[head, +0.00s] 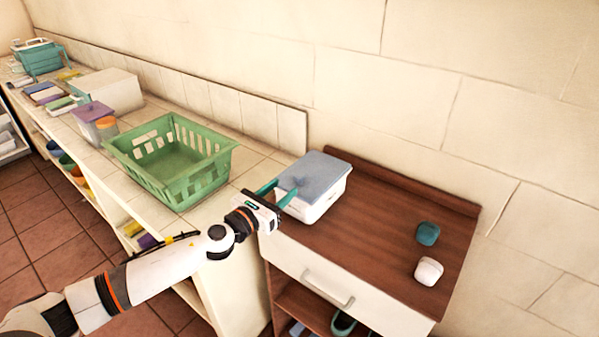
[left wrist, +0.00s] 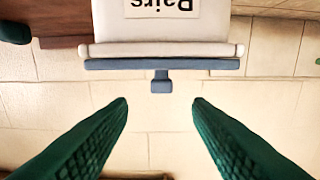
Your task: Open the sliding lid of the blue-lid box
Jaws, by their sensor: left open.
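The blue-lid box (head: 313,205) is a white box standing on the left part of the brown cabinet top. Its flat blue lid (head: 314,174) covers the top. In the left wrist view the box (left wrist: 165,22) appears upside down with a label reading "Pairs", and the lid's blue edge (left wrist: 115,65) carries a small blue tab (left wrist: 161,82). My left gripper (head: 284,192) is at the near left side of the box. In the left wrist view its green fingers (left wrist: 160,108) are spread on either side of the tab, with nothing between them. My right gripper is not in view.
A green basket (head: 190,185) stands on the tiled counter (head: 245,160) to the left of the box. A teal case (head: 428,233) and a white case (head: 428,271) lie on the right of the cabinet top (head: 375,225). The wall rises close behind. The middle of the cabinet top is clear.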

